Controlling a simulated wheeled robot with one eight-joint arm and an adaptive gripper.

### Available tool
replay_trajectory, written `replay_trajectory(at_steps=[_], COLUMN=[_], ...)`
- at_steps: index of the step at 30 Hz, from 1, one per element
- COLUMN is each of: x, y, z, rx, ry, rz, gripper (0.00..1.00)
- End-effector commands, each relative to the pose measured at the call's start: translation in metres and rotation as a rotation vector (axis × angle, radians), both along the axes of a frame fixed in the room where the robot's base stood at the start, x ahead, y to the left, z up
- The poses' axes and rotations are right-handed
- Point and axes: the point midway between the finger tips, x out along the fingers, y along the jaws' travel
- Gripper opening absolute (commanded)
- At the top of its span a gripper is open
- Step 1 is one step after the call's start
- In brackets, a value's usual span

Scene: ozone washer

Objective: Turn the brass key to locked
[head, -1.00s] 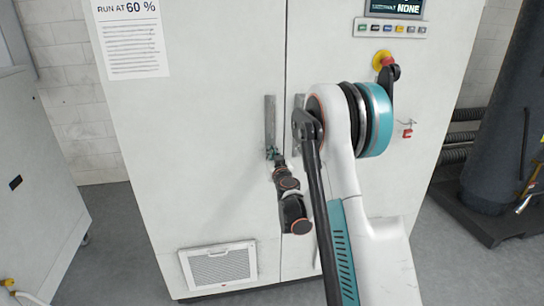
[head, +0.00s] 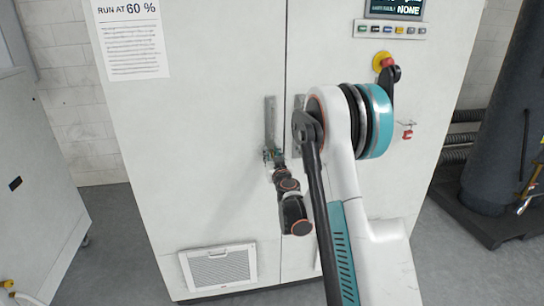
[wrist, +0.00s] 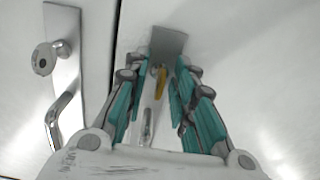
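The brass key (wrist: 160,82) shows in the wrist view as a narrow yellow piece in front of a metal lock plate (wrist: 167,44) on the cabinet door. My gripper (wrist: 166,68) is open, its teal-padded fingers to the left and right of the key. I see a gap between the pads and cannot tell whether any finger touches the key. In the head view my gripper (head: 273,156) is at the lower end of the left door's plate (head: 270,115). The key is too small to make out there.
A second plate with a lock and lever handle (wrist: 62,75) sits left of my gripper in the wrist view, across the door seam. The cabinet (head: 210,120) also bears a red and yellow knob (head: 382,60), buttons (head: 391,30) and a low vent (head: 218,268).

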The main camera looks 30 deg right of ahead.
Motion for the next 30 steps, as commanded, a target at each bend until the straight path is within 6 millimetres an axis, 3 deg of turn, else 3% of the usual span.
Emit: replay_trajectory(at_steps=[8, 21, 30], x=[-0.021, -0.100, -0.115], y=[0.006, 0.029, 0.033], z=[0.000, 0.000, 0.000], rx=[0.000, 0.000, 0.000], ry=[0.000, 0.000, 0.000], rz=[0.000, 0.000, 0.000], gripper=[0.24, 0.24, 0.24])
